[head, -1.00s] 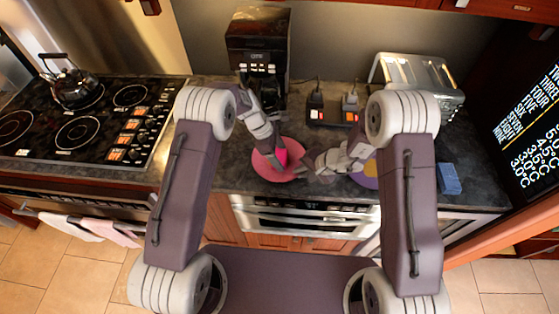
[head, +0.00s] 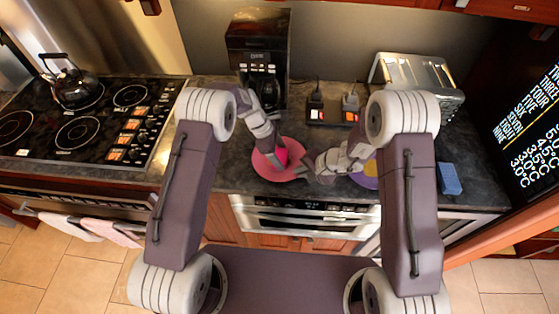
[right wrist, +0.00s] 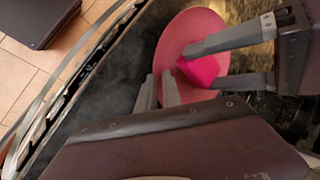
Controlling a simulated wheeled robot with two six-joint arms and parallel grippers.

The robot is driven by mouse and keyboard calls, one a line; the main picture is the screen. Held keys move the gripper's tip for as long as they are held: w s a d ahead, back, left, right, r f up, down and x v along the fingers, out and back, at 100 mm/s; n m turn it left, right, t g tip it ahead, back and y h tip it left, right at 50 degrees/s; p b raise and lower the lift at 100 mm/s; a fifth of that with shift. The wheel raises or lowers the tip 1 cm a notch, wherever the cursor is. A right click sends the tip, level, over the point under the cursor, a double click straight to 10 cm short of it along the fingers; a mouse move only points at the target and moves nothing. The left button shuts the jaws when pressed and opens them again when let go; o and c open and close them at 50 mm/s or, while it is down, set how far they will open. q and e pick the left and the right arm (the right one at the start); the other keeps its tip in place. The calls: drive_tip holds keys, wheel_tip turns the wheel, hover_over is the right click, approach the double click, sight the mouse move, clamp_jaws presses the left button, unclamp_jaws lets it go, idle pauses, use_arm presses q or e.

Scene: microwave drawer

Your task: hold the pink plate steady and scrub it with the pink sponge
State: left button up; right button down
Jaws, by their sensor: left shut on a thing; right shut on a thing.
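The pink plate (head: 259,164) lies on the dark counter in the middle of the head view. It also shows in the right wrist view (right wrist: 186,30). The bright pink sponge (head: 283,156) is over the plate's middle, between the fingers of my left gripper (head: 278,159), which is shut on it. The sponge shows between those fingers in the right wrist view (right wrist: 203,70); whether it touches the plate is hard to tell. My right gripper (head: 306,172) is at the plate's right edge, with its fingertips (right wrist: 158,92) shut on the rim.
A purple and yellow plate (head: 366,181) lies partly hidden behind my right arm. A blue block-like sponge (head: 450,179) is further right. A coffee maker (head: 258,52), a switch panel (head: 330,113) and a toaster (head: 415,76) stand at the back. The stove (head: 80,118) is left.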

use_arm(q)
drive_tip(key=shift+s, duration=0.25)
use_arm(e)
drive_tip(key=shift+f, duration=0.1)
use_arm(q)
drive_tip(key=shift+w+f, duration=0.15)
drive_tip(key=shift+w, duration=0.75)
use_arm(e)
drive_tip(key=shift+s, duration=0.1)
use_arm(q)
drive_tip(key=shift+s, duration=0.95)
drive_tip(key=shift+w, duration=0.9)
drive_tip(key=shift+s, duration=0.9)
drive_tip(key=shift+w+a+f, duration=0.1)
drive_tip(key=shift+w, duration=0.8)
use_arm(e)
drive_tip(key=shift+s, duration=0.1)
use_arm(q)
drive_tip(key=shift+s, duration=1)
use_arm(e)
drive_tip(key=shift+d, duration=0.1)
use_arm(q)
drive_tip(key=shift+w, duration=0.95)
